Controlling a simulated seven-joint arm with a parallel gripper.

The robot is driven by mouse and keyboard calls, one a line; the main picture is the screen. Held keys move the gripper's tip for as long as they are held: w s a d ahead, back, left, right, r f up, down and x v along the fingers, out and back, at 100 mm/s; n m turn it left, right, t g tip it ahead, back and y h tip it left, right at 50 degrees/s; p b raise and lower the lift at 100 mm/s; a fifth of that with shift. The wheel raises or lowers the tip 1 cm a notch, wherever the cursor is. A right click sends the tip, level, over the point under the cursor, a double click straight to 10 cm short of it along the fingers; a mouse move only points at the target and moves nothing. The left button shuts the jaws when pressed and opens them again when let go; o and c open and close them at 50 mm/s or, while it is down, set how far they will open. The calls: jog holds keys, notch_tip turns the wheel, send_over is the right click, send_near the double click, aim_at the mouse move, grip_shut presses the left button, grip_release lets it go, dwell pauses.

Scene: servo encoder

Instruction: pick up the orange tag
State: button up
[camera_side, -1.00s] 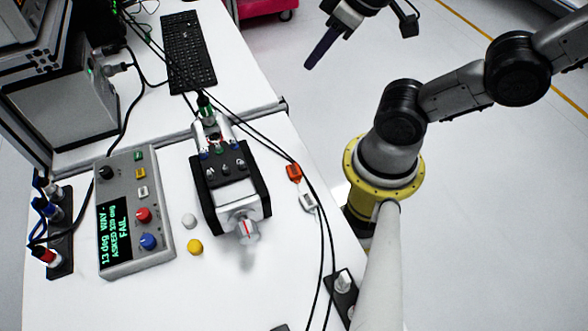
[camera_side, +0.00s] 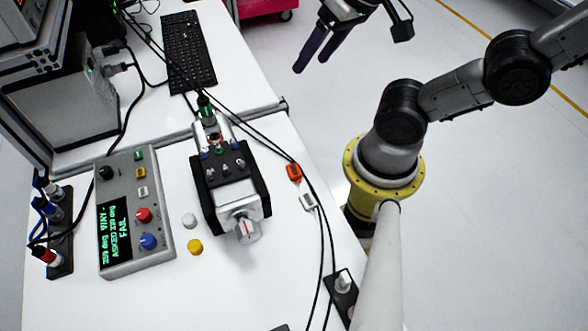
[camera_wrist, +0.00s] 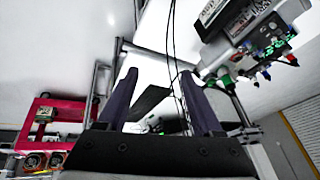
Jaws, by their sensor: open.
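The orange tag (camera_side: 293,172) lies on the white table near its right edge, beside the black cables, with a white tag (camera_side: 307,201) just below it. My gripper (camera_side: 312,65) is open and empty, up at the top of the side view, above and beyond the tag and well apart from it. In the wrist view my gripper (camera_wrist: 162,80) shows two dark purple fingers spread apart with nothing between them. I cannot make out the orange tag in the wrist view.
The servo unit (camera_side: 228,170) with its clear knob stands left of the tag. A grey control box (camera_side: 133,210) shows a green "FAIL" readout. White and yellow buttons (camera_side: 195,247) sit between them. A keyboard (camera_side: 188,52) lies at the back. Black cables run close past the tag.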

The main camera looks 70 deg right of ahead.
jog(key=m, duration=0.2)
jog(key=m+g, duration=0.3)
jog(key=g, duration=0.2)
send_over(294, 171)
jog(key=f, duration=1.4)
jog(key=shift+s+d+f, duration=0.15)
jog(key=shift+d+f, duration=0.1)
jog(key=shift+f, duration=0.1)
jog(key=shift+a+f, duration=0.15)
jog(key=shift+f, duration=1.2)
jog(key=shift+a+f, duration=0.1)
jog(key=shift+f, duration=1.2)
grip_shut()
